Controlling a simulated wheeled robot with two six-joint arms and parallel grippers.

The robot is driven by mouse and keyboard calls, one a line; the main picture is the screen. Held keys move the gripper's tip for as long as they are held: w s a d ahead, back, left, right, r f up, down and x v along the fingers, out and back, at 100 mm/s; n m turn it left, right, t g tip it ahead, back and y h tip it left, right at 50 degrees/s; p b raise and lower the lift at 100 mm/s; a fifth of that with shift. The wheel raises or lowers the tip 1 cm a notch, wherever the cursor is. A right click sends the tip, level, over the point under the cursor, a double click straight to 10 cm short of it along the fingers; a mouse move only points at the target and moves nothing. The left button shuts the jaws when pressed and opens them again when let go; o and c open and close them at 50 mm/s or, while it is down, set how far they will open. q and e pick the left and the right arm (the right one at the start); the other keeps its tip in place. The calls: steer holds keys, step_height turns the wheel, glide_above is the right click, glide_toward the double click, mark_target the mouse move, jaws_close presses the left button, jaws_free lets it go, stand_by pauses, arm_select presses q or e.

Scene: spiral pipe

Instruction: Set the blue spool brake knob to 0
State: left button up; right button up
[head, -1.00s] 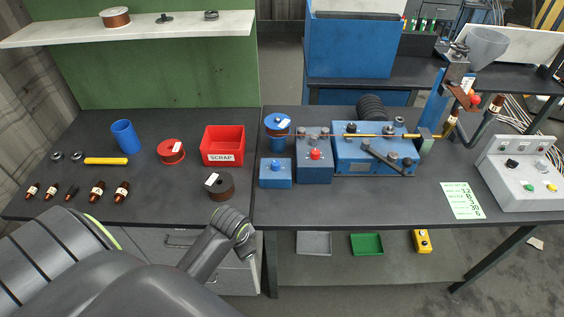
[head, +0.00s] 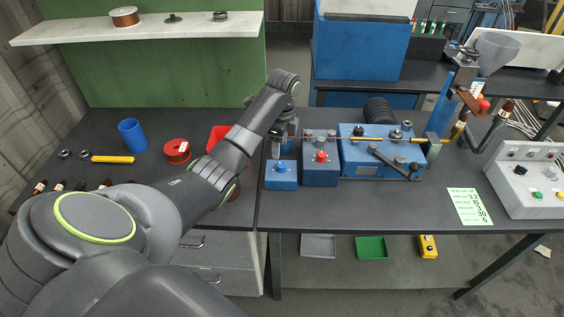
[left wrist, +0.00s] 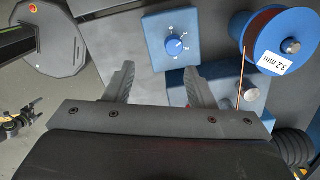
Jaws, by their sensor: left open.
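The blue spool brake knob (head: 281,168) sits on top of a small blue box (head: 281,181) at the left front of the machine. In the left wrist view the knob (left wrist: 174,46) is ringed by small white marks; its exact setting is too small to read. My left gripper (head: 283,150) is above and just behind the box. In the left wrist view my left gripper (left wrist: 157,75) has its fingers spread apart with nothing between them, and the knob lies beyond the fingertips. My right gripper is not in view.
A blue spool (left wrist: 277,45) with copper wire, labelled 3.2 mm, stands close beside the box. The red-knob box (head: 320,172) and the larger blue machine (head: 380,158) are to the right. The red scrap bin (head: 217,136) is partly behind my arm.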

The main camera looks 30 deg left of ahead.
arm_select(q)
steer(key=w+r+m, duration=0.2)
steer(key=w+r, duration=0.1)
steer(key=r, duration=0.4)
steer(key=b, duration=0.6)
glide_toward(282, 165)
steer(key=shift+h, duration=0.3)
steer(key=f, duration=0.9)
steer(key=shift+a+p, duration=0.3)
steer(key=shift+p, duration=0.05)
steer(key=shift+c, duration=0.2)
